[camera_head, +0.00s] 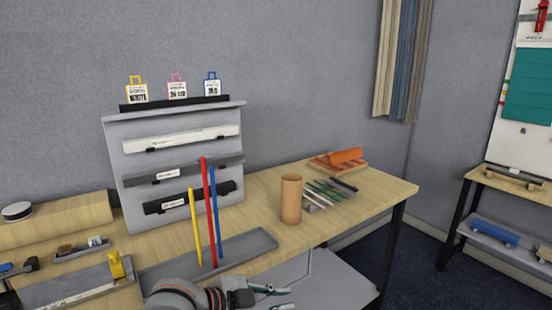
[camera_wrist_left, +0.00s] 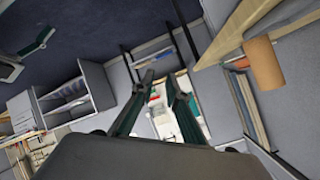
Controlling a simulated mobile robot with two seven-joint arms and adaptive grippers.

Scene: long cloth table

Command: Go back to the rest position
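My left gripper (camera_head: 278,298) is at the bottom middle of the head view, in front of the table's near edge. Its two fingers are apart with nothing between them. In the left wrist view the fingers of my left gripper (camera_wrist_left: 160,77) also stand apart and empty. What seems to be my right gripper (camera_wrist_left: 22,25) shows in part at the upper left of the left wrist view, with its teal fingers spread and empty. My right gripper does not show in the head view.
The wooden table (camera_head: 365,200) holds a grey rack (camera_head: 125,170), a grey tray (camera_head: 255,245) with upright yellow, red and blue rods, and a brown cylinder (camera_head: 291,200). A yellow-handled tool (camera_head: 116,266) lies at left. A second shelf table (camera_head: 515,190) stands at right, with dark floor between.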

